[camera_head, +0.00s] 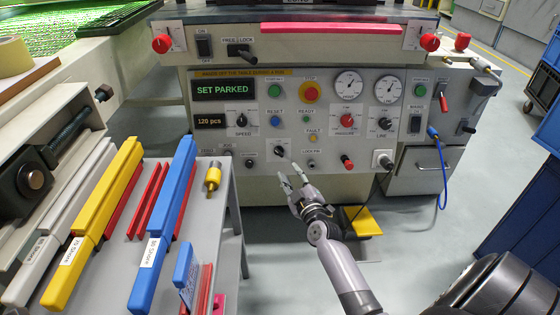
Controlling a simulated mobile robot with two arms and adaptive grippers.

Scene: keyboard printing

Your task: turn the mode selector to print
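A small black rotary selector (280,151) on a pale plate sits low in the middle of the machine's control panel (350,140). It looks like the mode selector, but its label is too small to read, so I cannot tell which setting it points to. My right gripper (290,170) is just below and in front of this knob, its fingers pointing up at the panel. The two fingers are spread apart with nothing between them. The fingertips look close to the knob but apart from it. My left gripper is not in view.
Near the selector are a lock-pin knob (311,163), a red-tipped lever (347,162) and a speed knob (241,120). A display reads "SET PARKED" (224,89). A side table (215,240) with coloured squeegees stands left. A yellow pedal (364,221) is on the floor.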

